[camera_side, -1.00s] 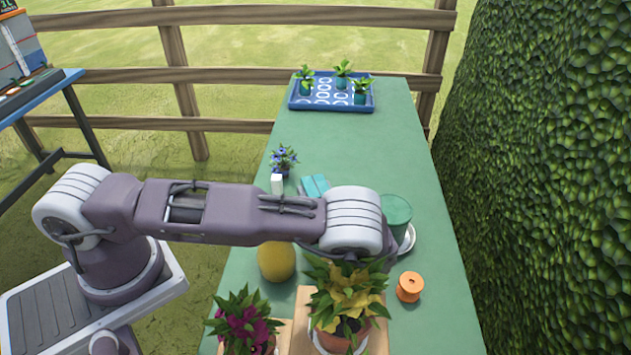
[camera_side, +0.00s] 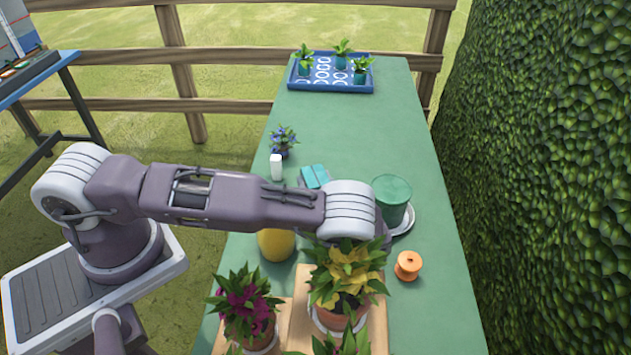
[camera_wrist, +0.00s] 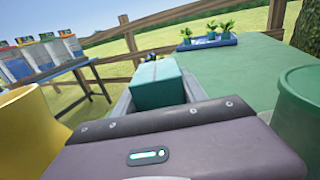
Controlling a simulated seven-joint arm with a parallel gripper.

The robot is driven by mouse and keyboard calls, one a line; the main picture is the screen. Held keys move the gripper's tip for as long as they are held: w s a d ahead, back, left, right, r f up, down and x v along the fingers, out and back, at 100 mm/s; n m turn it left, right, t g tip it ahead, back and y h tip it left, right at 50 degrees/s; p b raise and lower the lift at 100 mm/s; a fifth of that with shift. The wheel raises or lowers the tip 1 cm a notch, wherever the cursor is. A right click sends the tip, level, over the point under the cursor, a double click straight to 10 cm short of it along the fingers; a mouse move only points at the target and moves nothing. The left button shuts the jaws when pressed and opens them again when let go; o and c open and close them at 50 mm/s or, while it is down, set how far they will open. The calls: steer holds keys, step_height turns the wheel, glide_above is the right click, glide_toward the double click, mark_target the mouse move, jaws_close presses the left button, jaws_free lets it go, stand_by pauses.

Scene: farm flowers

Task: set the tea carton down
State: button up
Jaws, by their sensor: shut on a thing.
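The tea carton is a teal box (camera_wrist: 158,82) gripped ahead of the palm in the wrist view. My gripper (camera_wrist: 157,98) is shut on it, with a grey finger along each side. In the side view the carton (camera_side: 315,176) shows beyond my arm, over the green table (camera_side: 350,125).
A green canister (camera_side: 391,195) stands to the right on a saucer (camera_side: 405,220). A yellow rounded thing (camera_side: 276,245), an orange spool (camera_side: 408,265) and potted plants (camera_side: 345,285) are nearer. A white block (camera_side: 276,166) and blue flowers (camera_side: 283,139) stand left. The table is clear toward the seedling tray (camera_side: 330,86).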

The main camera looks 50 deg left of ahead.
steer(key=shift+f, duration=0.35)
steer(key=o, duration=1.4)
steer(key=shift+o, duration=0.2)
step_height(320, 180, up, 10)
steer(key=shift+s+r, duration=0.1)
steer(key=s+a+r+n+g+h, duration=0.2)
steer(key=s+r+n+g+h, duration=0.2)
steer(key=s+r+n+g, duration=0.4)
steer(key=s+d+r+n+t+h, duration=0.3)
steer(key=s+r+n+h, duration=0.3)
steer(key=s, duration=0.3)
steer(key=s+d+r+n+t+h, duration=0.3)
steer(key=s+d+r+n+h, duration=0.3)
steer(key=s+r+n, duration=0.1)
steer(key=shift+s+r+n+t+h, duration=0.3)
steer(key=shift+s+n, duration=0.5)
steer(key=shift+s, duration=0.3)
